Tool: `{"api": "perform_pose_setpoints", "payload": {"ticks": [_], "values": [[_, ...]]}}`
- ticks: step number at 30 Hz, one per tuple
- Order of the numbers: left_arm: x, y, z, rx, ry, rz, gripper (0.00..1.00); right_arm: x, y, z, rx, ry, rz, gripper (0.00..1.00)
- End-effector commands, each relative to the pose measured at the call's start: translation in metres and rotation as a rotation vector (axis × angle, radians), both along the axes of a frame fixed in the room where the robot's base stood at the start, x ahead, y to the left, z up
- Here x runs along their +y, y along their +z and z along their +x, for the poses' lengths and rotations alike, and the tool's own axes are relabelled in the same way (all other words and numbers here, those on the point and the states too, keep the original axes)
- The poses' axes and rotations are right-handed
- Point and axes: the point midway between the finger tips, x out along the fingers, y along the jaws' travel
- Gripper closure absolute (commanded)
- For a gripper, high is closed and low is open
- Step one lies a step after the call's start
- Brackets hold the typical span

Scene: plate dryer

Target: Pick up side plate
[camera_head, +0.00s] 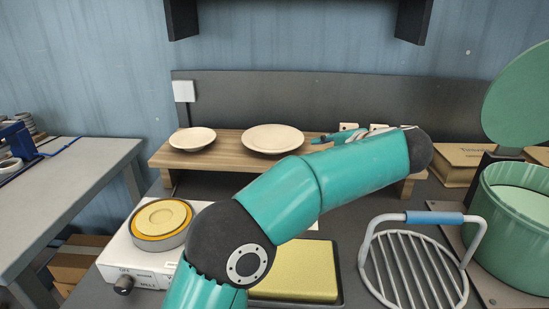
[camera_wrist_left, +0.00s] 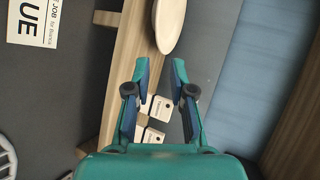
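Two pale cream plates rest on a raised wooden shelf: a smaller plate (camera_head: 192,138) at the left and a larger plate (camera_head: 272,138) in the middle. I cannot tell for sure which is the side plate. My left gripper (camera_head: 320,139) is just right of the larger plate, its fingers pointing left toward it and apart from it. In the left wrist view the gripper (camera_wrist_left: 158,72) is open and empty, and part of a plate (camera_wrist_left: 169,22) shows ahead of its fingertips. My left forearm crosses in front of the shelf. My right gripper is not in view.
The wooden shelf (camera_head: 230,157) carries small tags (camera_wrist_left: 158,108) near the gripper. In front are a white heater (camera_head: 140,259) with a yellow disc, a yellow block (camera_head: 295,274) and a wire rack (camera_head: 415,265). A green pot (camera_head: 515,220) stands right.

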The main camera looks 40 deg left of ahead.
Motion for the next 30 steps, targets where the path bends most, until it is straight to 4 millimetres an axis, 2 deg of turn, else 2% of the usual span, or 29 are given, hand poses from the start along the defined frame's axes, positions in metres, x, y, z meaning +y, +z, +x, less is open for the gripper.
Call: {"api": "perform_pose_setpoints", "payload": {"ticks": [1, 5, 18, 30], "values": [[0.001, -0.008, 0.000, -0.001, 0.000, 0.000, 0.77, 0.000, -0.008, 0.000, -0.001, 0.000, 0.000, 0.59], [0.010, -0.013, 0.004, 0.000, 0.002, 0.000, 0.77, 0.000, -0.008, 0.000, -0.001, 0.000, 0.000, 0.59], [0.078, -0.048, 0.040, 0.000, -0.001, -0.001, 0.77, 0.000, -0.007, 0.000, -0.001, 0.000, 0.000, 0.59], [0.102, -0.060, 0.050, 0.000, -0.004, 0.000, 0.77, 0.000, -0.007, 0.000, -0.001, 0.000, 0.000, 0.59]]}}
